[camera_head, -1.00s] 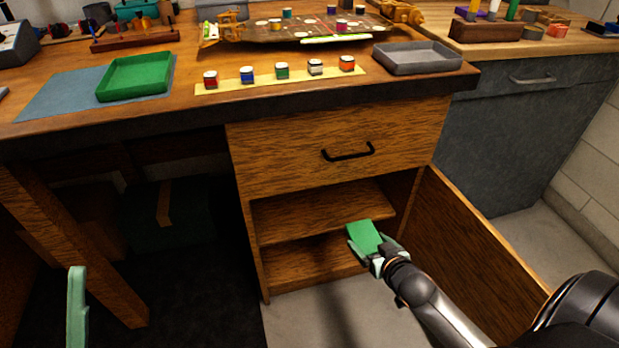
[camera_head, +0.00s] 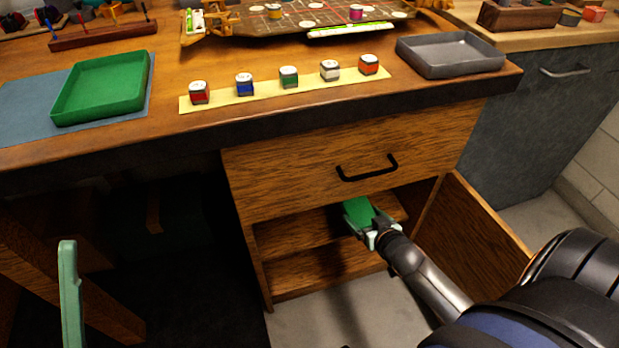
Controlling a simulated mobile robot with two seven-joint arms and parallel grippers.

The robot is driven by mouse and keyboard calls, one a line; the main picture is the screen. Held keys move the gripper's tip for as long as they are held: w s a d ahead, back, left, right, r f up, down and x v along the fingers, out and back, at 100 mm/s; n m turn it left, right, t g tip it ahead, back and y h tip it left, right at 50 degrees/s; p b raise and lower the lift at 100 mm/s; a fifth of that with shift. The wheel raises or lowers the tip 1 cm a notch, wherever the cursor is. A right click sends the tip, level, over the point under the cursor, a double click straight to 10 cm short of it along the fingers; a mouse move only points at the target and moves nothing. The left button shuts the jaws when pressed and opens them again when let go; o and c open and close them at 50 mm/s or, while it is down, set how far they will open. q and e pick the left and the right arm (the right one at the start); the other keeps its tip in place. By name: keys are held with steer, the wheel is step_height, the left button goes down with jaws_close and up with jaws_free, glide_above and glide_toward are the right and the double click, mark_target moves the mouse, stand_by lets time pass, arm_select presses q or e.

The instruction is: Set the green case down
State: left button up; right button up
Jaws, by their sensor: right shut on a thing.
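The green case (camera_head: 358,211) is held by my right gripper (camera_head: 368,226), which is shut on its near end. The case is in front of the open lower compartment of the wooden cabinet (camera_head: 262,166), just below the drawer front. In the picture it overlaps the middle shelf (camera_head: 290,227); I cannot tell whether it touches the shelf. My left gripper (camera_head: 69,295) shows only as one pale green finger at the lower left, so its opening cannot be judged.
The cabinet door (camera_head: 480,225) stands open at the right. On the desktop are a green tray (camera_head: 68,105) on a blue mat (camera_head: 20,112), a grey tray (camera_head: 450,70) and several small jars on a yellow strip (camera_head: 215,101). The drawer handle (camera_head: 368,172) sticks out above my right gripper.

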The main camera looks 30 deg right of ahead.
steer(key=w+a+f+b, duration=0.5)
steer(key=w+a, duration=0.1)
steer(key=w, duration=0.1)
steer(key=b, duration=0.3)
glide_above(313, 233)
steer(key=f, duration=0.4)
steer(key=shift+s+d, duration=0.1)
steer(key=shift+s, duration=0.2)
steer(key=f, duration=0.1)
steer(key=f+b, duration=0.2)
steer(key=shift+w+a+f, duration=0.15)
steer(key=shift+w+a, duration=0.05)
steer(key=shift+w, duration=0.05)
steer(key=shift+f+b, duration=0.35)
steer(key=shift+b, duration=0.1)
arm_select(q)
step_height(313, 233, down, 12)
steer(key=d, duration=0.1)
steer(key=shift+w+d+n+g, duration=0.15)
steer(key=shift+w+n+g, duration=0.05)
steer(key=shift+n+g, duration=0.2)
arm_select(e)
steer(key=shift+r, duration=0.1)
arm_select(q)
steer(key=shift+r, duration=0.1)
arm_select(e)
steer(key=o, duration=1.3)
steer(key=shift+f, duration=0.2)
